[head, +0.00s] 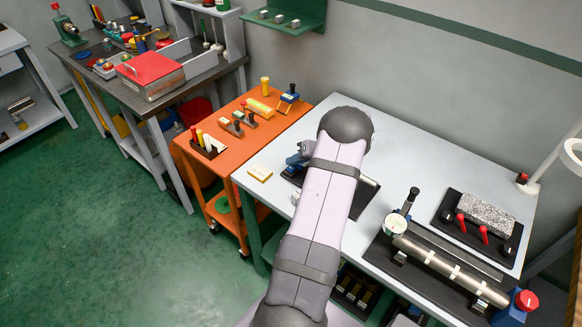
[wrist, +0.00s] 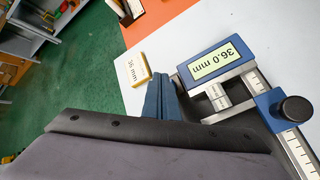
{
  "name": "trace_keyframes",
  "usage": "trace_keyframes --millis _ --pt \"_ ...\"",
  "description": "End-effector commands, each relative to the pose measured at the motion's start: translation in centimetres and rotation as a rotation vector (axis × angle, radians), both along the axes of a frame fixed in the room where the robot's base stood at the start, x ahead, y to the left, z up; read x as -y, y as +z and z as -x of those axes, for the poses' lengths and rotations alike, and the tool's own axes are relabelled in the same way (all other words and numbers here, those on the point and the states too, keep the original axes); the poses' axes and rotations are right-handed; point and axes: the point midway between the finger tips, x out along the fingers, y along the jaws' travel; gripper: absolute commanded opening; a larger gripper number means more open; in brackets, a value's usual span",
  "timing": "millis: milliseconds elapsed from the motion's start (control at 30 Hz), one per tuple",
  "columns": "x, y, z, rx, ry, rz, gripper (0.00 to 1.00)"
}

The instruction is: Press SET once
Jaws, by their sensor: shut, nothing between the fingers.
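A blue measuring device (wrist: 217,62) with a lit display lies on the pale table in the wrist view. Its display, seen upside down, reads 36.0 mm. It has metal jaws, a graduated bar (wrist: 299,150) and a black knob (wrist: 294,109). I see no legible SET label. In the head view part of the device (head: 296,160) shows left of my arm, which hides much of it. My gripper (wrist: 163,80) shows blue fingers, shut and empty, beside the left side of the device. I cannot tell whether they touch it.
A small yellow-edged 36 mm label block (wrist: 132,69) lies left of the fingers. An orange cart (head: 238,153) with tools adjoins the table. Right of my arm are a clamped metal pipe (head: 450,266), a granite block (head: 484,213) and a red button (head: 527,300).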

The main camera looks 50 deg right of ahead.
Motion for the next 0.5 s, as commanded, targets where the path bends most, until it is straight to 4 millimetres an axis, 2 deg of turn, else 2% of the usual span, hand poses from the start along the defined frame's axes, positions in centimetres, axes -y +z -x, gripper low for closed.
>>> trace_keyframes --millis 267,500 --pt "0.0 0.2 0.0 0.000 0.000 0.000 0.00" --pt "0.0 1.9 0.0 0.001 0.000 0.001 0.00"
